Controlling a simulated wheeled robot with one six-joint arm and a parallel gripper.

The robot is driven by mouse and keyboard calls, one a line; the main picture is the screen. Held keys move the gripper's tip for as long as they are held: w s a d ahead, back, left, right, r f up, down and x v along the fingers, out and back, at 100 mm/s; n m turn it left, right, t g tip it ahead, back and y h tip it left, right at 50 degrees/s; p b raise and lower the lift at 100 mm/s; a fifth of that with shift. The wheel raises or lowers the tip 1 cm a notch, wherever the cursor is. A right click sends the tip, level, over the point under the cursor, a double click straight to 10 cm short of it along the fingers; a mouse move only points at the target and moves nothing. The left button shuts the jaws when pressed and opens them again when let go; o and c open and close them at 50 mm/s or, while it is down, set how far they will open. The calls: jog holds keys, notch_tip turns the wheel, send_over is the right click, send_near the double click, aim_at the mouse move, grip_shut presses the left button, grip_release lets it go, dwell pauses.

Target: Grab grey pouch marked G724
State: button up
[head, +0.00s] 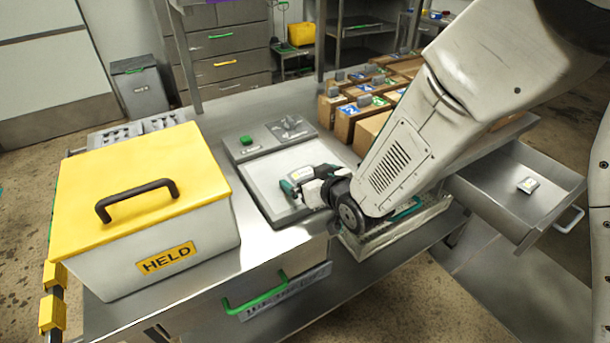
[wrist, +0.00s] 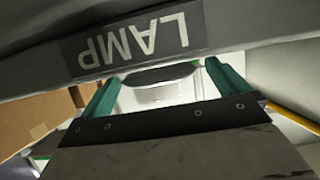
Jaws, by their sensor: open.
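No pouch with a readable G724 mark shows in either view. A small pale item with a dark mark (head: 527,185) lies in the open drawer at the right; I cannot tell what it is. My gripper (head: 291,182) is low over the pale panel on the bench, between the yellow-lidded box and the brown cartons. In the wrist view its two green fingers (wrist: 160,75) stand apart with nothing seen gripped between them. A grey surface lettered LAMP (wrist: 130,45) fills the top of that view, close to the fingers, and hides what lies behind it.
A box marked HELD, with a yellow lid (head: 120,170), stands on the left of the bench. Brown cartons (head: 345,122) with small grey pieces on top stand at the back right. The pale panel (head: 262,182) has a green button behind it. The open drawer (head: 500,205) juts out at right.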

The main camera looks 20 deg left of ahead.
jog(key=c, duration=0.9)
jog(key=shift+r, duration=0.1)
